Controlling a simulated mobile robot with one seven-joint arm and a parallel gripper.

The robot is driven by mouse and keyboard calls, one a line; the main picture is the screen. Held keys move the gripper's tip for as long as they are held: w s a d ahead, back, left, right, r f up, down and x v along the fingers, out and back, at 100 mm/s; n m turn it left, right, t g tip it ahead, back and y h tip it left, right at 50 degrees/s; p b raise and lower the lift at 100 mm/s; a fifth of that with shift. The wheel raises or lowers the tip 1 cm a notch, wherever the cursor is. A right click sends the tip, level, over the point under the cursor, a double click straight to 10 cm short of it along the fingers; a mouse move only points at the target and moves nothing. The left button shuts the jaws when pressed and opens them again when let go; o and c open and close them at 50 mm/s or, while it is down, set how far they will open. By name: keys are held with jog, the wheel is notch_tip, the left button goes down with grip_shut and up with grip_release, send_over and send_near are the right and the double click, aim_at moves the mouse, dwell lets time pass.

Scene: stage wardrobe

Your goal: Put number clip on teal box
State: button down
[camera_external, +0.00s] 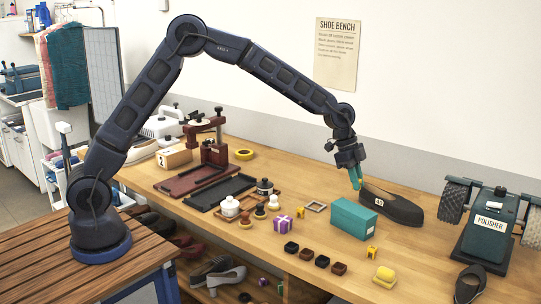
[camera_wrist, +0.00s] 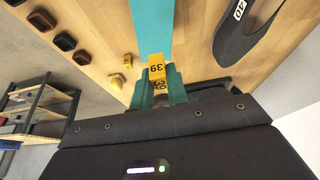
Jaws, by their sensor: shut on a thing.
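My gripper (camera_external: 356,184) has teal fingers and points down above the back of the teal box, close to the dark shoe. In the wrist view the gripper (camera_wrist: 160,86) is shut on a yellow number clip (camera_wrist: 157,67) marked 39. The clip is hard to make out in the external view, among the fingers. The teal box (camera_external: 352,220) stands on the bench, closed and upright. In the wrist view the teal box (camera_wrist: 153,25) lies just beyond the clip; whether they touch I cannot tell.
A dark shoe (camera_external: 393,208) marked 40 is right beside the box. Another yellow clip (camera_external: 371,252), a yellow block (camera_external: 385,276) and several small dark tins (camera_external: 307,254) are in front.

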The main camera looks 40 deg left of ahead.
aim_at(358, 210)
jog(key=shift+f, duration=3.25)
jog(key=shift+f, duration=0.1)
jog(key=c, duration=1.4)
grip_release()
